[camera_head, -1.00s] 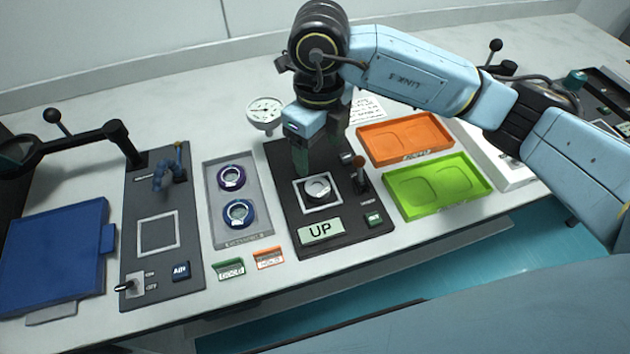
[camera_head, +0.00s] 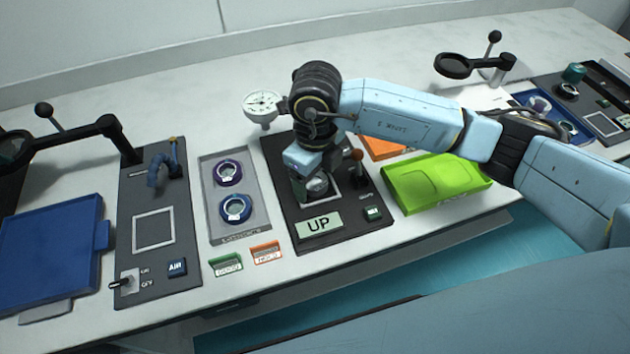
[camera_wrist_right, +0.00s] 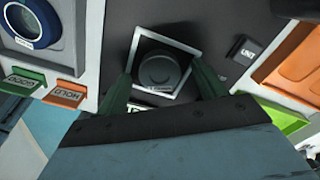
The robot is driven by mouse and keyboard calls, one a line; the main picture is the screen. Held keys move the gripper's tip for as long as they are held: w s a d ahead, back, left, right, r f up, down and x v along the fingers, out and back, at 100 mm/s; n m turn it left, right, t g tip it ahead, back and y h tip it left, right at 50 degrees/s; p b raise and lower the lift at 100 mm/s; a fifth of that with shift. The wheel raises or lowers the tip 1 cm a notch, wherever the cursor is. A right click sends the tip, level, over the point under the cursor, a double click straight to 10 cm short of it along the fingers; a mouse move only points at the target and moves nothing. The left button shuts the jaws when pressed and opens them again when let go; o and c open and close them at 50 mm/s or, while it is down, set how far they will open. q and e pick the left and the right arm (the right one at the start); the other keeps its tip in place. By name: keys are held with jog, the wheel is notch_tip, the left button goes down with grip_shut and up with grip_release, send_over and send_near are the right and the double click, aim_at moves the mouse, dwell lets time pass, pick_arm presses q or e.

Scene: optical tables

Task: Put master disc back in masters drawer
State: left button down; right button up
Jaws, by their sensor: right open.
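A round grey disc (camera_head: 317,186) sits inside the white square outline on the dark gauge panel (camera_head: 345,232). It also shows in the right wrist view (camera_wrist_right: 160,72), flat and near the middle. My right gripper (camera_wrist_right: 163,88) is open, with its green fingers on either side of the disc and visible gaps between. In the head view the right gripper (camera_head: 312,170) is low over the panel and hides part of the disc. I cannot pick out a drawer marked for masters. My left gripper is not in view.
A grey tray (camera_head: 243,228) left of the panel holds a purple ring (camera_head: 229,173) and a blue ring (camera_head: 236,208). A lime tray (camera_head: 440,180) and an orange tray (camera_head: 378,148) lie right. A dial gauge (camera_head: 262,106) stands behind. The panel display (camera_head: 319,225) reads UP.

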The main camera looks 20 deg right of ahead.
jog(key=shift+r, duration=0.1)
jog(key=c, duration=1.3)
